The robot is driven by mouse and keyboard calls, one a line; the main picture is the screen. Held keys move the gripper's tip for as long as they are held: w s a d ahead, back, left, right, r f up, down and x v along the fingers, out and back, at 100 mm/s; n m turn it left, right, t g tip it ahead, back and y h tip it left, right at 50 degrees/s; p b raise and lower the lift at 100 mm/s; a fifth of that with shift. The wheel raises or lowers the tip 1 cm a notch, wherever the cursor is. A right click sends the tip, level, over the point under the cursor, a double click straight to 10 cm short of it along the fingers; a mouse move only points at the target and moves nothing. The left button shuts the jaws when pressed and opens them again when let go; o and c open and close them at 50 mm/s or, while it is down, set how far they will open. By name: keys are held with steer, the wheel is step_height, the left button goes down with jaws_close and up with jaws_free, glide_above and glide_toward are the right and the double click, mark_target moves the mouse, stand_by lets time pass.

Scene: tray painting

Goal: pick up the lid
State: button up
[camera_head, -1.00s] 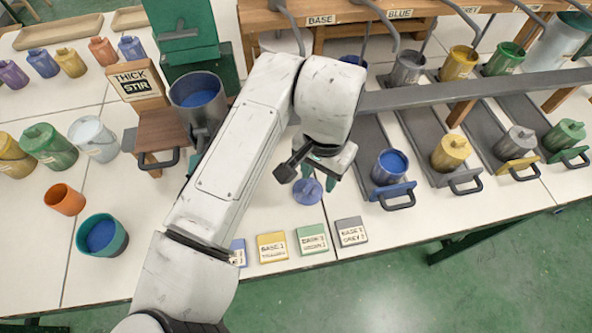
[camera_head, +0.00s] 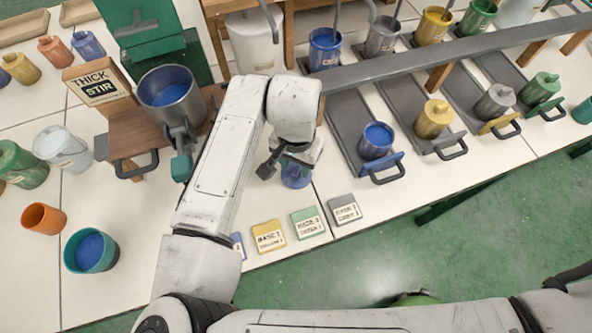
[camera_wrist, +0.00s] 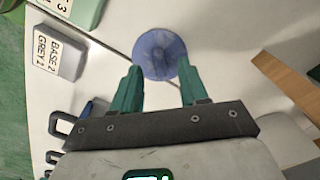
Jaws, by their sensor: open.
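The blue lid (camera_head: 296,181) lies on the white table, partly hidden behind my gripper in the head view. In the wrist view the round blue lid (camera_wrist: 160,50) lies just beyond the fingertips, centred about between them. My gripper (camera_head: 286,162) is over the lid, open and empty. In the wrist view its two green fingers (camera_wrist: 159,76) stand apart with nothing held between them. I cannot tell the exact height left between fingertips and lid.
Label tiles, including a grey one (camera_head: 344,209) and a green one (camera_head: 307,222), lie near the table's front edge. An open pot of blue paint (camera_head: 376,141) stands on a tray to the right. A metal pot (camera_head: 171,100) stands on a wooden stand to the left.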

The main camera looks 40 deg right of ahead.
steer(key=shift+f, duration=1)
jaws_close()
